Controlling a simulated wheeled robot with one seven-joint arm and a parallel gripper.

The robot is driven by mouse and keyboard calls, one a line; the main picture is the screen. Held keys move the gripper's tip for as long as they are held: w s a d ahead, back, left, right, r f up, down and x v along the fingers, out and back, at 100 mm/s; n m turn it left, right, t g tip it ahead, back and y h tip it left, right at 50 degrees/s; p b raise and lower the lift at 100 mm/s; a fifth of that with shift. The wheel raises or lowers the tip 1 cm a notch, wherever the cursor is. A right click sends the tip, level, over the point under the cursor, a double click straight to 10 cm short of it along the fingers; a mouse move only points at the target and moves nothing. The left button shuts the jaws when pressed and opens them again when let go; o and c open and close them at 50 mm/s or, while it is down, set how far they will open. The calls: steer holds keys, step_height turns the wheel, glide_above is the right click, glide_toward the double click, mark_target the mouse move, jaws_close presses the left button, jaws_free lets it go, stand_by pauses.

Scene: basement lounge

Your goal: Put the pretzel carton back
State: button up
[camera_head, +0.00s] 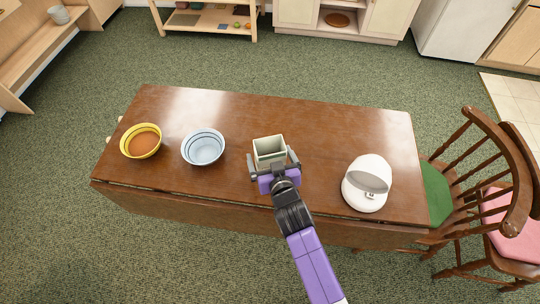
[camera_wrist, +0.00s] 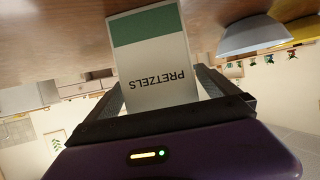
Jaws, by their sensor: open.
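The pretzel carton (camera_head: 269,145) stands upright on the wooden table (camera_head: 330,130), near its middle, and looks open at the top. In the wrist view, which is upside down, the carton (camera_wrist: 155,60) is white with a green band and reads PRETZELS. My gripper (camera_head: 273,162) is at the carton's near side. In the wrist view my gripper (camera_wrist: 160,88) has its fingers apart, one on each side of the carton. The jaws are open, and I cannot tell whether either finger touches it. The carton's lower part is partly hidden by my gripper in the head view.
A blue-white bowl (camera_head: 203,147) and a yellow bowl (camera_head: 141,141) stand left of the carton. Chairs (camera_head: 440,190) are at the table's right end. A low shelf (camera_head: 207,22) and a cabinet (camera_head: 340,18) stand across the carpet.

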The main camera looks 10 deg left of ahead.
steer(key=shift+r, duration=0.1)
steer(key=shift+s+d+r, duration=0.1)
steer(key=shift+s, duration=0.05)
steer(key=v, duration=1.1)
steer(key=shift+s, duration=0.35)
steer(key=shift+d+r, duration=0.1)
steer(key=shift+r, duration=0.05)
steer(key=s+d+r+m+t+h, duration=0.1)
steer(key=s+d+r, duration=0.2)
steer(key=s+d, duration=0.7)
steer(key=s+d+r+m+t+h, duration=0.1)
steer(key=s+d+r+m+h, duration=0.15)
steer(key=s+d, duration=0.8)
steer(key=s+r+h, duration=0.1)
steer(key=s+r, duration=0.7)
steer(key=s, duration=0.1)
steer(key=shift+d+m, duration=0.25)
steer(key=shift+m, duration=0.1)
steer(key=shift+r, duration=0.1)
